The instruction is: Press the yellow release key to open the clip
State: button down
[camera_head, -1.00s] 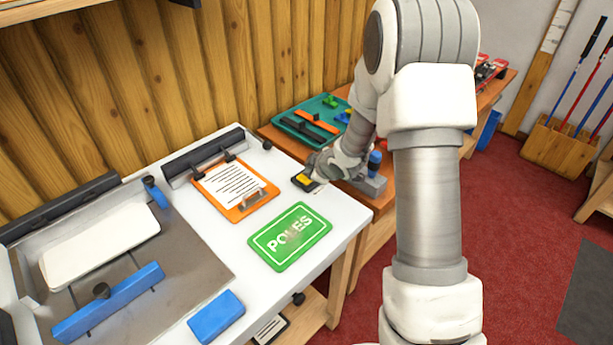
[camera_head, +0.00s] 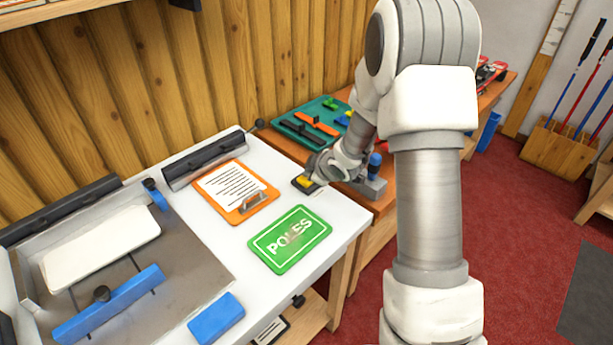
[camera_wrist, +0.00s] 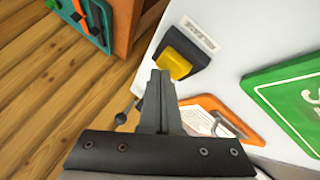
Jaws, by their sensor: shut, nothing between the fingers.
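The yellow release key (camera_head: 304,182) sits on a dark block near the white bench's back right edge. In the wrist view the key (camera_wrist: 175,65) is close up, beside a small white label. My gripper (camera_wrist: 160,76) is shut and empty, its tips at the key's near edge and seemingly touching it. In the head view my gripper (camera_head: 314,174) hangs over the block and partly hides it. The dark clip bar (camera_head: 203,159) stands raised behind the orange clipboard (camera_head: 240,214), apart from its paper.
A green POLES sign (camera_head: 289,239) lies right of the clipboard. A blue block (camera_head: 216,318) lies at the front edge, and a grey trimmer with a blue bar (camera_head: 110,303) is at left. A teal tray (camera_head: 290,130) stands on the wooden bench behind my gripper.

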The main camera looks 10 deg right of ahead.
jog(key=shift+r, duration=0.55)
notch_tip(320, 180, up, 5)
jog(key=p, duration=0.5)
jog(key=shift+r, duration=0.1)
dwell(1.0)
